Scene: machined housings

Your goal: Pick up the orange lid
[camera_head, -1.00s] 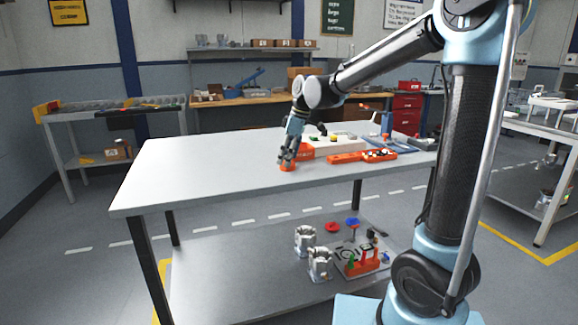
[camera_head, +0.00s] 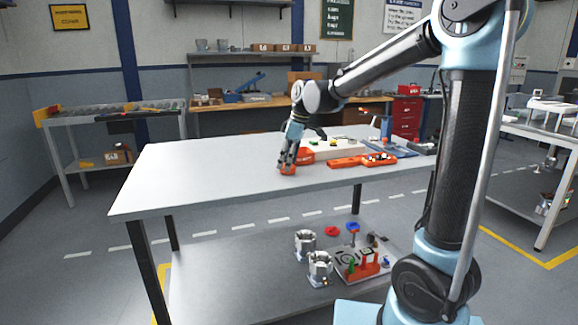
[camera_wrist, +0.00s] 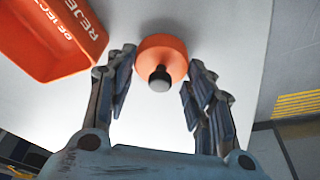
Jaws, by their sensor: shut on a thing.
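The orange lid (camera_wrist: 160,55) is round with a dark knob in its middle. In the wrist view it sits between the two fingers of my gripper (camera_wrist: 162,75), over the pale table top. My gripper is shut on the lid, with a finger at each side. In the head view my gripper (camera_head: 287,164) points down at the near side of the table, and the lid (camera_head: 287,171) shows as a small orange patch at its fingertips. I cannot tell whether the lid touches the table.
An orange reject bin (camera_wrist: 45,40) stands close to the left finger in the wrist view. In the head view an orange tray (camera_head: 345,162) and other parts lie to the right of my gripper. The left part of the white table (camera_head: 190,175) is clear.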

